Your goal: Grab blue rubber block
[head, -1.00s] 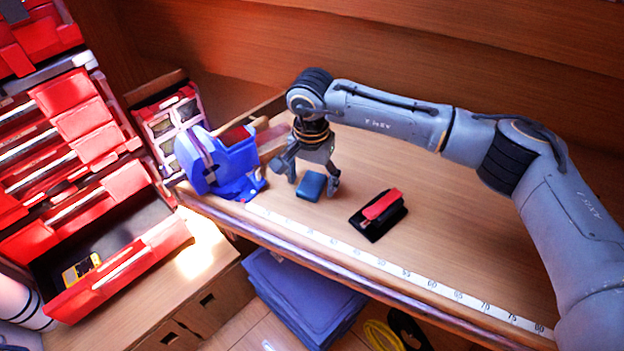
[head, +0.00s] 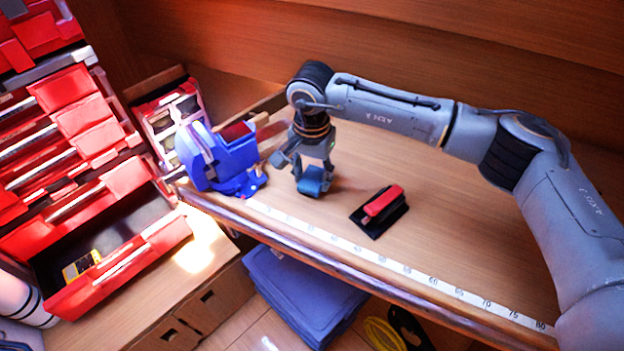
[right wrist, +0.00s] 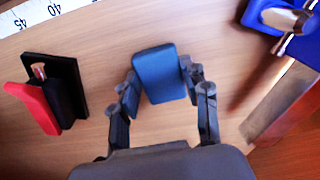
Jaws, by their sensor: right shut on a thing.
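The blue rubber block (head: 311,181) is a small, dark blue block with rounded edges on the wooden workbench (head: 450,220). My right gripper (head: 312,180) comes down over it from above and is shut on it. In the right wrist view the block (right wrist: 159,73) sits between the two fingers of the right gripper (right wrist: 160,84), one on each side. I cannot tell whether the block still touches the bench. My left gripper is not in view.
A blue vise (head: 222,160) stands close left of the block. A red and black tool (head: 381,210) lies to its right. A measuring strip (head: 385,260) runs along the front edge. Red drawers (head: 115,255), one open, are at the left. Free bench lies to the right.

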